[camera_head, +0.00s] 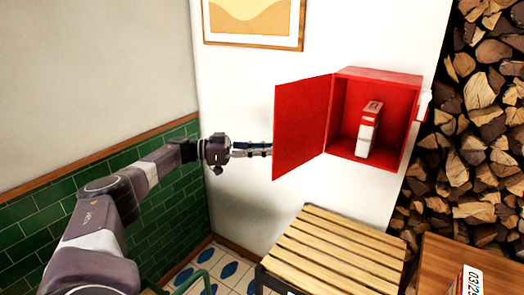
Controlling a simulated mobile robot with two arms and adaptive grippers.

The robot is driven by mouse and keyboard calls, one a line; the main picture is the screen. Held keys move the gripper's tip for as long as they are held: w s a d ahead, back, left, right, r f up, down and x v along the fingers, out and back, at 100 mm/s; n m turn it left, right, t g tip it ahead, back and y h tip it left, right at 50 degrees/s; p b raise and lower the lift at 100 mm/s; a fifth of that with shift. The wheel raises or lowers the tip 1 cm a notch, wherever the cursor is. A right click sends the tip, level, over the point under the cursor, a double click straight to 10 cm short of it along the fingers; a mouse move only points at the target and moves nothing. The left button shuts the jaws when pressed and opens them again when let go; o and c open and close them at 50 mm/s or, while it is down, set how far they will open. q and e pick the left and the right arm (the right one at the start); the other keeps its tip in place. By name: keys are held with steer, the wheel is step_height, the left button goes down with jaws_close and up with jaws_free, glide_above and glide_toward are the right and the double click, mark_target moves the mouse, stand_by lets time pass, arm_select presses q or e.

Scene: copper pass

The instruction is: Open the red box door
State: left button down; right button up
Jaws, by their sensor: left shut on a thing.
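A red box (376,75) is mounted on the white wall, right of the middle of the view. Its red door (301,125) is hinged on the left side and stands swung well out to the left. Inside the box stands a small red and white carton (369,130). My left gripper (262,149) reaches in from the left and is shut on the door's free left edge. The fingertips are partly hidden at the door. My right gripper does not show.
A slatted wooden bench (335,250) stands below the box. Stacked firewood (475,130) fills the right side. A wooden surface (440,265) is at the lower right. A framed picture (254,20) hangs above. Green tiles (160,190) line the left wall.

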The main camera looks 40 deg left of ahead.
arm_select(q)
steer(key=shift+w+d+r, duration=0.15)
steer(key=shift+w+r, duration=0.2)
steer(key=shift+r, duration=0.25)
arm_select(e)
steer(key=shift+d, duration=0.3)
arm_select(q)
steer(key=c, duration=2.2)
jaws_free()
steer(key=shift+c, duration=0.2)
steer(key=o, duration=0.5)
steer(key=shift+w+d+f, duration=0.15)
steer(key=shift+w+d, duration=0.1)
steer(key=shift+w, duration=0.25)
steer(key=shift+w+d, duration=0.1)
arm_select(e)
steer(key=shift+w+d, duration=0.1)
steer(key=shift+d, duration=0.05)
